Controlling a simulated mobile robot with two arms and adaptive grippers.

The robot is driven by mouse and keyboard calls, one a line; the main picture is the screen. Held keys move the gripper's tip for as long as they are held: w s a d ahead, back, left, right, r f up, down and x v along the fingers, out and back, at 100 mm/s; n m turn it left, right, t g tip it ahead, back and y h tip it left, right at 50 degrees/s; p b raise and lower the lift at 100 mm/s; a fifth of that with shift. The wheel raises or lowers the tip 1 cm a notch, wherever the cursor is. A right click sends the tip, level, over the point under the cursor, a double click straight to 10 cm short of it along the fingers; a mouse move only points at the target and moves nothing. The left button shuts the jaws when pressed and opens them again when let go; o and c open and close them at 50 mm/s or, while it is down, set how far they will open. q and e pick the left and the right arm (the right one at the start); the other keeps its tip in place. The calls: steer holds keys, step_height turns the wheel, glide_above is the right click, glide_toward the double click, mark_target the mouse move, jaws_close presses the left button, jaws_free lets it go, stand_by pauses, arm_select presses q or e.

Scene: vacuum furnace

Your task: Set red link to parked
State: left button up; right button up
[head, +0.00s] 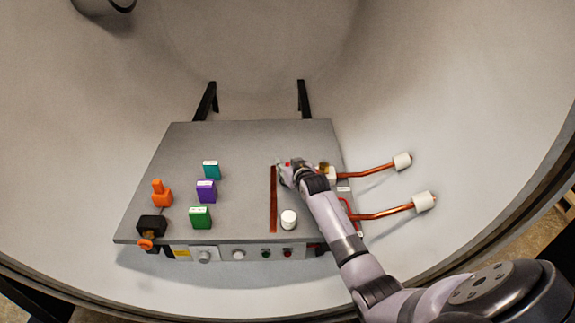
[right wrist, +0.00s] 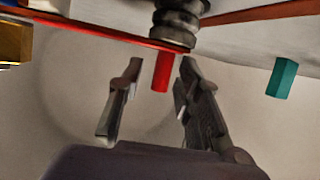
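The red link shows in the right wrist view as a red bar (right wrist: 95,29) with a short red peg (right wrist: 162,72) beside a dark ribbed post. In the head view only a small red bit (head: 287,164) shows beside my right gripper (head: 281,170), at the far end of the brown strip; my arm hides the rest. In the right wrist view my right gripper (right wrist: 154,100) is open, one finger on each side of the peg, with visible gaps. My left gripper is not in view.
The grey table (head: 240,145) carries a brown strip (head: 273,200), a white knob (head: 289,219), teal (head: 211,170), purple (head: 206,191) and green (head: 200,217) blocks, and an orange piece (head: 161,194). Copper rods (head: 380,213) stick out at right. The table's far middle is clear.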

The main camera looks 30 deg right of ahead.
steer(key=c, duration=0.7)
steer(key=shift+f, duration=0.1)
